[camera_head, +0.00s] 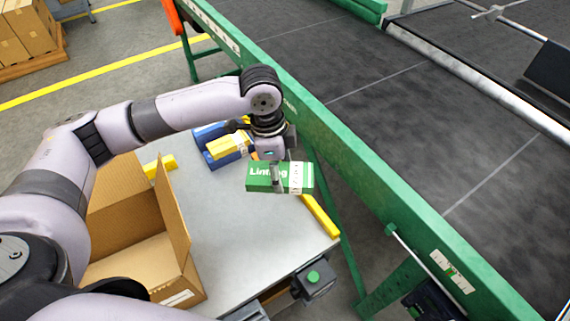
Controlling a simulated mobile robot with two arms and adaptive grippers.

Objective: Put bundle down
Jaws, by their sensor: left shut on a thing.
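A green bundle (262,179) with white lettering and a white band hangs in my left gripper (279,172). The gripper comes down from above and is shut on it. The bundle is over the right part of the grey table (237,262), near its edge beside the conveyor. I cannot tell whether its underside touches anything. An open cardboard box (135,232) stands on the table to the left of the bundle. My right gripper is not in view.
A yellow strip (321,216) lies along the table's right edge. The green-framed conveyor (375,165) runs along the right.

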